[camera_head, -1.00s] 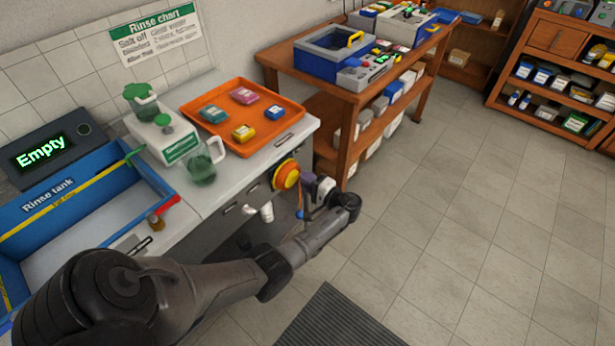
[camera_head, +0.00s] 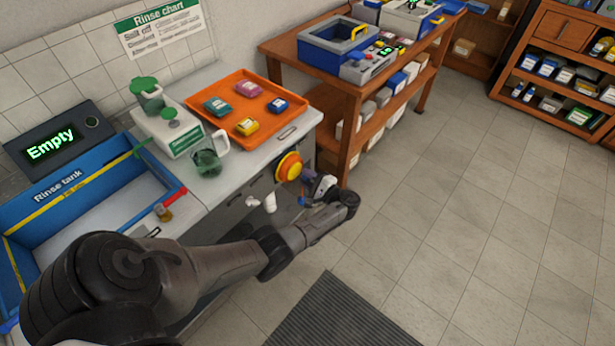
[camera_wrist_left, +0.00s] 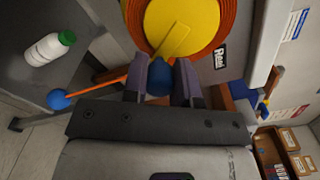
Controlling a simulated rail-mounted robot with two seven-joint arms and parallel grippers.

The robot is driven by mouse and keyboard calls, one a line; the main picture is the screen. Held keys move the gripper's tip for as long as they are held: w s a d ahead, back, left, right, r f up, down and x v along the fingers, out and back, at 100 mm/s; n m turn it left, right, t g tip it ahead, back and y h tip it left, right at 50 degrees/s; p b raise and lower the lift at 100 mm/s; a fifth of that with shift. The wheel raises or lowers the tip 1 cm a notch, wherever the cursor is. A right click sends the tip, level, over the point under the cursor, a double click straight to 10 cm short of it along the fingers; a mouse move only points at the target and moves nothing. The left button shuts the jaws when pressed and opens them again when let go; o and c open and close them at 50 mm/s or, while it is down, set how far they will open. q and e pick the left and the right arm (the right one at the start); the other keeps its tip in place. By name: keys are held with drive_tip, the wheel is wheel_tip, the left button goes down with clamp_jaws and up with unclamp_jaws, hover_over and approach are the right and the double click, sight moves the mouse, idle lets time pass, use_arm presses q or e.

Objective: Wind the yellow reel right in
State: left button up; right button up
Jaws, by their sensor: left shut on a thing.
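The yellow reel (camera_head: 290,167) with its orange hose is mounted on the end of the white bench, and it fills the top of the left wrist view (camera_wrist_left: 185,18). A yellow crank arm (camera_wrist_left: 173,43) crosses its face and ends at a blue knob (camera_wrist_left: 159,77). My left gripper (camera_head: 314,188) is at the reel, and its two fingers (camera_wrist_left: 172,78) are shut on the blue knob. The orange hose (camera_wrist_left: 100,80) runs out to the left and ends in a blue ball (camera_wrist_left: 58,99). My right gripper is not in view.
A white bottle with a green cap (camera_wrist_left: 45,48) is near the hose end. The bench holds an orange tray (camera_head: 222,91), a green-lidded jug (camera_head: 148,95) and a blue rinse tank (camera_head: 60,208). A wooden table (camera_head: 352,95) stands behind. The floor at right is clear.

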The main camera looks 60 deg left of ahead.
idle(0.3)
use_arm(q)
drive_tip(key=o, duration=0.9)
drive_tip(key=shift+b+v, duration=0.9)
drive_tip(key=shift+v, duration=6.05)
